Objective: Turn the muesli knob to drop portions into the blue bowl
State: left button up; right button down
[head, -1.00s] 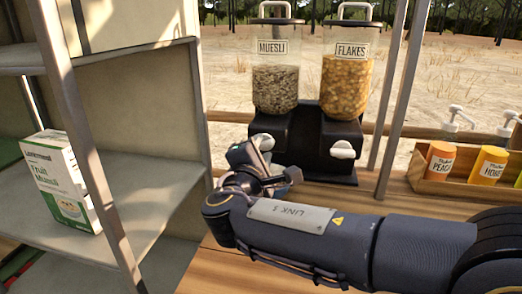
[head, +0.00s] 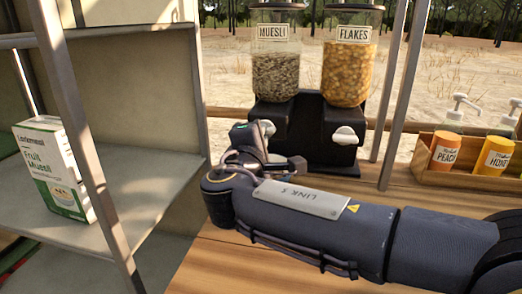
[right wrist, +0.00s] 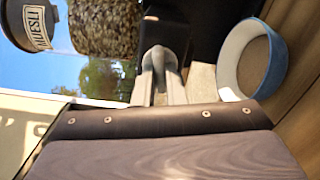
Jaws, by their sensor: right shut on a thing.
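The muesli dispenser (head: 275,75) stands left of the flakes dispenser on a black stand; its clear jar is partly filled with muesli. It also shows sideways in the right wrist view (right wrist: 103,28). My right gripper (right wrist: 160,82) is shut on the muesli knob (right wrist: 160,58), a pale grey handle at the front of the stand. In the head view the gripper (head: 262,140) is at the stand's left front, and the knob (head: 267,127) peeks out above it. The blue bowl (right wrist: 277,62), white inside, shows in the right wrist view, close beside the gripper. My arm hides it in the head view. My left gripper is out of view.
The flakes dispenser (head: 348,73) has its own white knob (head: 345,136) just right of my gripper. A wooden caddy (head: 430,170) with pump bottles stands at the right. A shelf with a Fruit Muesli box (head: 52,170) and metal posts is at the left.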

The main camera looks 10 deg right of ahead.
pick_arm(q)
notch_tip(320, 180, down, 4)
jog(key=b, duration=0.2)
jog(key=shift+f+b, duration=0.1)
jog(key=shift+b, duration=0.25)
pick_arm(e)
jog(key=m, duration=0.2)
jog(key=shift+m, duration=0.4)
jog(key=c, duration=1.5)
grip_release()
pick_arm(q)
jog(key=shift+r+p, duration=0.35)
pick_arm(e)
jog(key=v, duration=0.8)
